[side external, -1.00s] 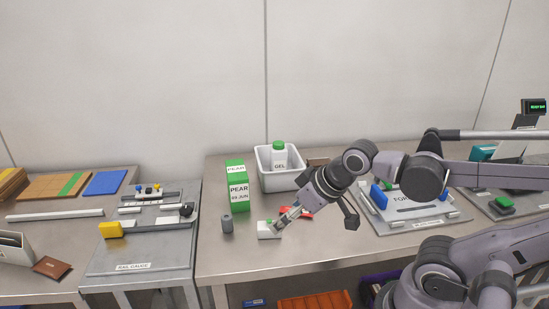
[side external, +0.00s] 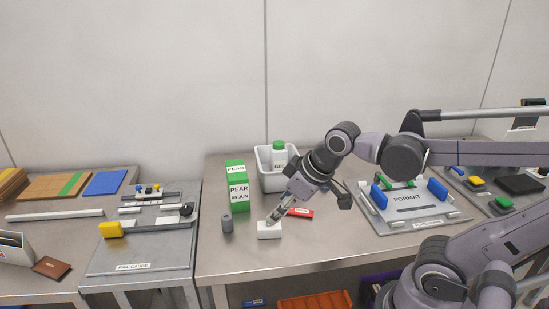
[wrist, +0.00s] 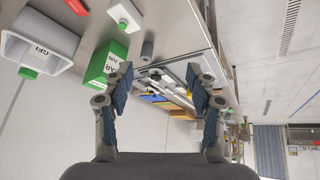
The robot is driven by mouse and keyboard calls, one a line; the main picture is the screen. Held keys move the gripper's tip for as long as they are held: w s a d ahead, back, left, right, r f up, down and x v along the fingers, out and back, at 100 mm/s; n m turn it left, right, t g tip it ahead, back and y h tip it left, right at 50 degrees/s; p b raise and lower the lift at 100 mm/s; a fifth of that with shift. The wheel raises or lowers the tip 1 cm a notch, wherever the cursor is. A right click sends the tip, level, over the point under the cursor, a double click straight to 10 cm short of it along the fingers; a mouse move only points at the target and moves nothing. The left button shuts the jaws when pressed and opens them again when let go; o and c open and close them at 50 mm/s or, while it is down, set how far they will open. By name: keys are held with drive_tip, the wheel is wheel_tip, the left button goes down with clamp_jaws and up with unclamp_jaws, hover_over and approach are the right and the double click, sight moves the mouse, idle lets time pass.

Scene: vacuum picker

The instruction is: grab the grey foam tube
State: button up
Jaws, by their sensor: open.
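The grey foam tube (side external: 227,223) is a short cylinder standing upright on the steel table, in front of the green PEAR carton. It also shows in the wrist view (wrist: 147,50), above and beyond the gap between my fingers. My gripper (side external: 271,216) is to the right of the tube in the side view, over or just behind a small white block. In the wrist view my gripper (wrist: 160,78) is open, with its two blue-grey fingers wide apart and nothing between them.
The white block (side external: 269,232) lies right of the tube. The PEAR carton (side external: 238,196) stands behind it. A white bin (side external: 264,175) holds a GEL bottle (side external: 279,156). A red box (side external: 301,212) lies right of my gripper. The table is clear in front of the tube.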

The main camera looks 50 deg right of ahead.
drive_tip(key=w+r+n+g, duration=0.2)
drive_tip(key=w+n, duration=0.2)
drive_tip(key=w, duration=0.1)
drive_tip(key=n+g, duration=0.4)
drive_tip(key=n, duration=0.9)
hover_over(226, 216)
wheel_tip(226, 216, down, 7)
drive_tip(key=shift+d+f+n, duration=0.35)
drive_tip(key=shift+n, duration=0.15)
wheel_tip(226, 216, down, 5)
drive_tip(key=shift+s+a+f, duration=0.1)
drive_tip(key=shift+a+f, duration=0.1)
drive_tip(key=shift+f, duration=1.2)
drive_tip(key=shift+a+f, duration=0.15)
drive_tip(key=shift+f, duration=1.25)
drive_tip(key=c, duration=1)
